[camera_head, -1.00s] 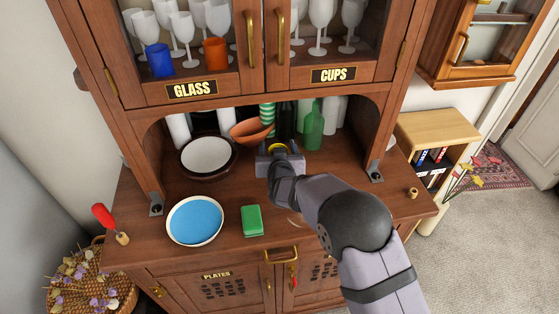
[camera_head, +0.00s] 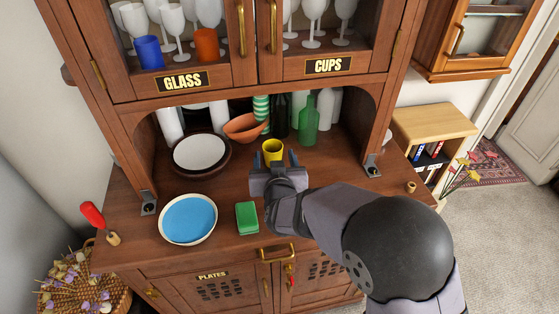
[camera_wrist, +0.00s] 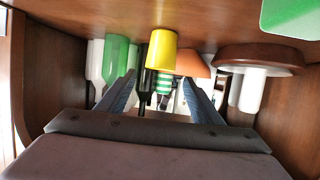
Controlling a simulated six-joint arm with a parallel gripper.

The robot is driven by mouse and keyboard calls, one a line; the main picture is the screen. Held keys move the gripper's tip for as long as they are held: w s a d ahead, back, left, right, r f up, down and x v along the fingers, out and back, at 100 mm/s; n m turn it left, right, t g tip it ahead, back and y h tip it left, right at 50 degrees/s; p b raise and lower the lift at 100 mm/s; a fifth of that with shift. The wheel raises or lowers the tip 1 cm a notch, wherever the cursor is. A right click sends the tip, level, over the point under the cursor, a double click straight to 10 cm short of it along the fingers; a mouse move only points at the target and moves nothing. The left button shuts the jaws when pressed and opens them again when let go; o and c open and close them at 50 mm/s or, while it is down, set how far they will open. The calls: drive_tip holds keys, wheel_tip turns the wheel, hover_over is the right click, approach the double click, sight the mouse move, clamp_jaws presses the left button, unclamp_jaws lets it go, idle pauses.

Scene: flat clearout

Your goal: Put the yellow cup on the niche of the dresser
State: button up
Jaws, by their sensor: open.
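The yellow cup (camera_head: 272,149) stands upright on the dresser's counter inside the niche (camera_head: 335,150), in front of an orange bowl and a green bottle. My gripper (camera_head: 273,165) is just in front of the cup, open and empty, with its fingers apart. In the wrist view, which looks upside down, the yellow cup (camera_wrist: 162,52) is beyond the open fingers (camera_wrist: 160,88) and appears clear of them.
In the niche stand an orange bowl (camera_head: 243,127), a green bottle (camera_head: 309,122), a striped vase (camera_head: 261,110) and a brown-rimmed plate (camera_head: 200,153). A blue plate (camera_head: 188,218) and a green sponge (camera_head: 247,217) lie on the front counter. The counter's right front is fairly clear.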

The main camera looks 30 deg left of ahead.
drive_tip(key=shift+d, duration=0.1)
drive_tip(key=w+d, duration=0.1)
drive_tip(key=d, duration=0.2)
drive_tip(key=w+d+f+m+g+h, duration=0.1)
drive_tip(key=d, duration=0.3)
drive_tip(key=w+d+f+h, duration=0.1)
drive_tip(key=w+d, duration=0.1)
drive_tip(key=d, duration=0.2)
drive_tip(key=shift+d+g, duration=0.25)
drive_tip(key=shift+g, duration=0.15)
drive_tip(key=d, duration=0.4)
drive_tip(key=d+f+m+g+h, duration=0.1)
drive_tip(key=d, duration=0.3)
drive_tip(key=d+f+g+h, duration=0.1)
drive_tip(key=d, duration=0.3)
drive_tip(key=shift+s+d+f+m, duration=0.1)
drive_tip(key=shift+s+m, duration=0.3)
drive_tip(key=s+d+f+m+g+h, duration=0.1)
drive_tip(key=s+d+m+g+h, duration=0.1)
drive_tip(key=s+d, duration=0.7)
drive_tip(key=s+d+f+m+g+h, duration=0.1)
drive_tip(key=s+d+g, duration=0.4)
drive_tip(key=s+d, duration=0.5)
drive_tip(key=d+m+h, duration=0.1)
drive_tip(key=d, duration=0.5)
drive_tip(key=shift+f+m+h, duration=0.3)
drive_tip(key=shift+f+m, duration=0.1)
